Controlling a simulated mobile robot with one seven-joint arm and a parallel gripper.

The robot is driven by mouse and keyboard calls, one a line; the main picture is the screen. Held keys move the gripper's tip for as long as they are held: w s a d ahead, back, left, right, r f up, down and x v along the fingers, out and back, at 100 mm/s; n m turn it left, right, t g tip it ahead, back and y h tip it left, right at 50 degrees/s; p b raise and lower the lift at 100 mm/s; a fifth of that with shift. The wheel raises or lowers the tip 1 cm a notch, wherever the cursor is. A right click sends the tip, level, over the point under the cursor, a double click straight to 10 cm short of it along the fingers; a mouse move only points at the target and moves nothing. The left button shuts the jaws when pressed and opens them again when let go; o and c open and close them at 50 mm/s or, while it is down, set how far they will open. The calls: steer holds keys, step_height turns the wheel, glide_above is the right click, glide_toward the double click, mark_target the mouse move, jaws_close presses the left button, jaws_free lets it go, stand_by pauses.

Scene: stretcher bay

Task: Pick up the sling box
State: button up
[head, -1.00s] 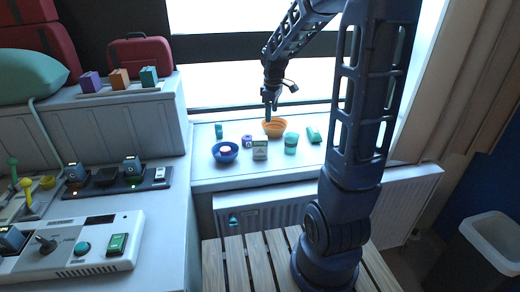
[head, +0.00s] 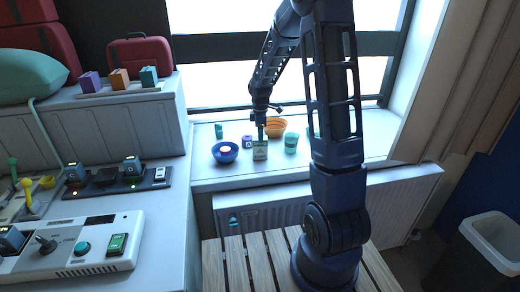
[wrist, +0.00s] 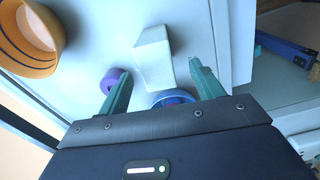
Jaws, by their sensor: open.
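The sling box, a small pale box with a green-grey label, stands on the window sill in the head view (head: 260,151). In the wrist view it is a plain whitish block (wrist: 153,60). My gripper (head: 261,136) is above and just behind the box in the head view. In the wrist view my gripper (wrist: 159,70) is open, its two teal fingers apart with the box in line between their tips. I cannot tell how much height is left between tips and box.
A blue bowl (head: 225,152) and a purple ring-like item (head: 247,141) are close left of the box. An orange bowl (head: 276,126) and a teal cup (head: 291,142) are at its right. A teal item (head: 219,130) stands back left. The sill's front edge (head: 250,187) is bare.

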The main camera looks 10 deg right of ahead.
mark_target(260, 148)
steer(key=shift+w+f, duration=0.15)
steer(key=shift+f, duration=1.3)
steer(key=shift+w+f, duration=0.1)
steer(key=shift+f, duration=1.35)
steer(key=c, duration=1.1)
steer(key=shift+r, duration=0.1)
